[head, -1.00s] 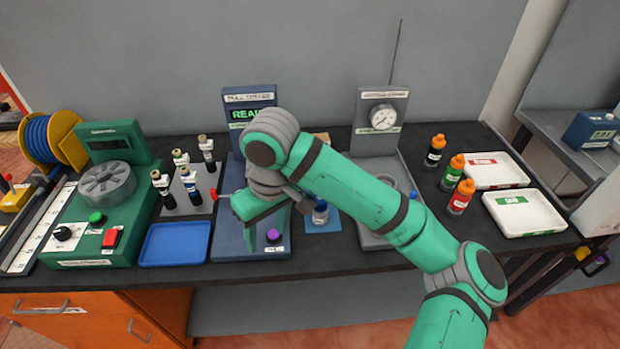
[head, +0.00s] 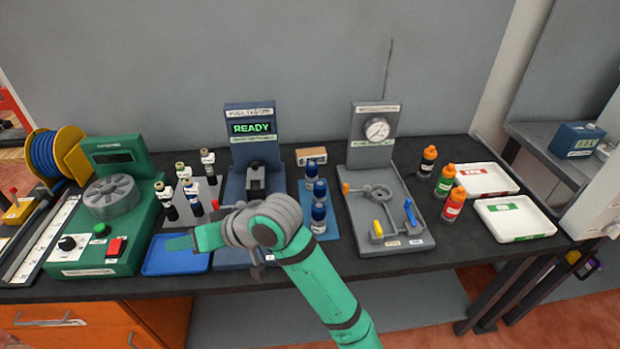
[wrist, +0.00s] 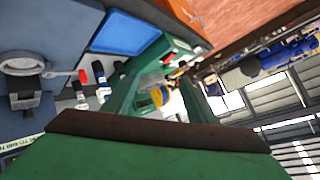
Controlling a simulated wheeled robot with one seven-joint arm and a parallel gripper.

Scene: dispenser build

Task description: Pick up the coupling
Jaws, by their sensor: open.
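No part is plainly marked as the coupling, and I cannot tell which one it is. Several small upright fittings with black, blue and pale parts (head: 207,163) stand on a pale board; they show in the wrist view (wrist: 102,82). Several blue-topped clear parts (head: 319,213) stand on a blue mat. My gripper (head: 182,243) points left, above the blue tray (head: 172,264). In the wrist view its two green fingers (wrist: 165,85) are apart with nothing held between them. The arm hides part of the blue tester base and the tray's right side.
A green machine (head: 115,240) with a grey wheel stands left. The blue tester (head: 250,132) reads READY. A grey gauge station (head: 385,240) stands right, with several bottles (head: 443,180) and two white trays (head: 515,217) beyond. The blue tray looks empty where visible.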

